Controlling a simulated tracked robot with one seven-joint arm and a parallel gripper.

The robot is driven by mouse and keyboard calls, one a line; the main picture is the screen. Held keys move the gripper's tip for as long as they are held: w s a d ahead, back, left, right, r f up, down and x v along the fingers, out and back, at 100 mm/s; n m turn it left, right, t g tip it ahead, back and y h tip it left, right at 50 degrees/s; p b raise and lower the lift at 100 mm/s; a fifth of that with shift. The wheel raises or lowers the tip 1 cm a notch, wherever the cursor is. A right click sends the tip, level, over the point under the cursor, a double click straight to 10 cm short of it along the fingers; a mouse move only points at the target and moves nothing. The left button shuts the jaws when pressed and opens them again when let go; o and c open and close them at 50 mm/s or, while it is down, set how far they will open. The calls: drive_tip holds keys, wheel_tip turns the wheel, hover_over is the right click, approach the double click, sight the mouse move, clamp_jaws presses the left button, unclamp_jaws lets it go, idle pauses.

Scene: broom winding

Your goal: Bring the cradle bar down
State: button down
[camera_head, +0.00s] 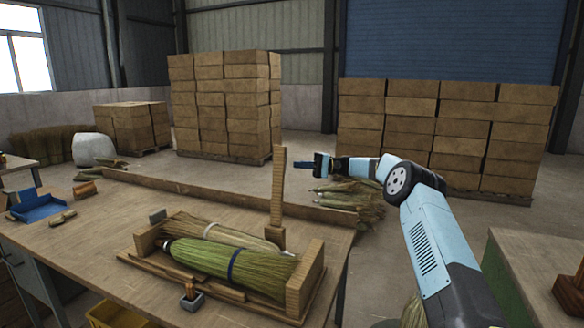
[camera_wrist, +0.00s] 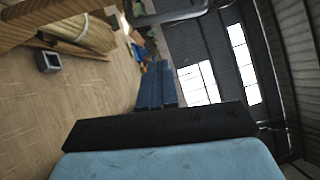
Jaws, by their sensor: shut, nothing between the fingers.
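The cradle bar (camera_head: 279,190) is a wooden post standing upright at the back right corner of the wooden cradle (camera_head: 304,280) on the bench. A green broom bundle (camera_head: 220,262) with a blue band lies in the cradle, with a paler bundle (camera_head: 235,231) behind it. A small metal catch (camera_head: 191,298) sits at the cradle's front edge. My gripper (camera_head: 316,165) is shut and empty, just right of the bar's upper part; I cannot tell whether they touch. In the wrist view the blue fingers (camera_wrist: 156,88) lie together, and a wooden piece crosses the top left corner.
The bench (camera_head: 90,255) holds a blue tray (camera_head: 38,206) at the left. Another bench (camera_head: 530,260) stands at the right.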

drive_tip(key=shift+s+a+r, duration=0.2)
drive_tip(key=shift+s+a, duration=0.45)
drive_tip(key=shift+s, duration=0.25)
drive_tip(key=shift+s+a+r, duration=0.2)
drive_tip(key=shift+s+a, duration=0.45)
drive_tip(key=shift+s, duration=0.2)
